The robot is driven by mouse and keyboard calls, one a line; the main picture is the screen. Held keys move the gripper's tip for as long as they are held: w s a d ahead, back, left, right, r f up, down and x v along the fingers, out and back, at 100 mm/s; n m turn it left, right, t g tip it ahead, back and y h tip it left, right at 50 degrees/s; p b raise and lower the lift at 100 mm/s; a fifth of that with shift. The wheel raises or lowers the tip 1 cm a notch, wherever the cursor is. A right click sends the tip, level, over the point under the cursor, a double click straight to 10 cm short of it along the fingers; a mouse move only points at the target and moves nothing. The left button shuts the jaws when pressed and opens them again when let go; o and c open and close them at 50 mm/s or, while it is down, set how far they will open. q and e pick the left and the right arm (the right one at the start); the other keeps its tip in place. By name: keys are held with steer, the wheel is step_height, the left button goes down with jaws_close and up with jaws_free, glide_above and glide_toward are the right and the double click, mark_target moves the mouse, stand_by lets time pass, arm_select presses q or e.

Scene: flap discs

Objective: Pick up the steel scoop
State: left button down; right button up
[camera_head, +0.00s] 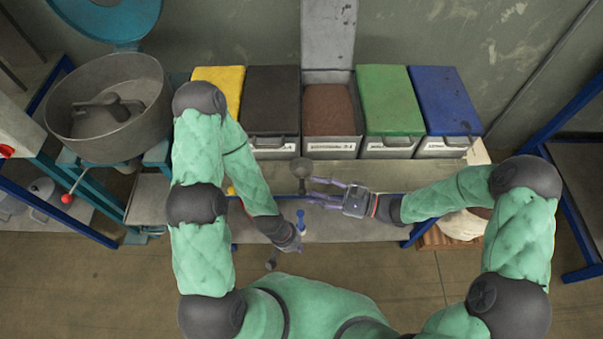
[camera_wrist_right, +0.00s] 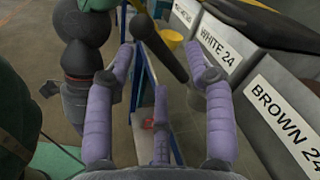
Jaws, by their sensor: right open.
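The steel scoop (camera_head: 303,168) is dark grey, with its round bowl in front of the bin with brown contents and its handle pointing toward me. My right gripper (camera_head: 313,189) is open, its fingertips close to the handle from the right. In the right wrist view a dark bar that looks like the scoop's handle (camera_wrist_right: 164,52) runs between the two spread purple fingers of this gripper (camera_wrist_right: 158,52); I cannot tell whether they touch it. My left gripper (camera_head: 299,222) is lower, near the bench's front edge; its fingers are too small to read.
Bins with yellow (camera_head: 219,82), black (camera_head: 272,95), brown (camera_head: 327,108), green (camera_head: 388,98) and blue (camera_head: 444,100) tops line the back of the bench (camera_head: 345,232). A large grey mixing drum (camera_head: 110,135) stands at the left. A pale sack (camera_head: 462,225) is at the right.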

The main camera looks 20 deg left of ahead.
mark_target(301, 189)
steer(key=a, duration=0.1)
steer(key=a+b, duration=0.1)
steer(key=a, duration=0.1)
steer(key=shift+s+a+b, duration=0.25)
steer(key=shift+s+b, duration=0.05)
steer(key=shift+a, duration=0.6)
steer(key=shift+w, duration=0.1)
jaws_close()
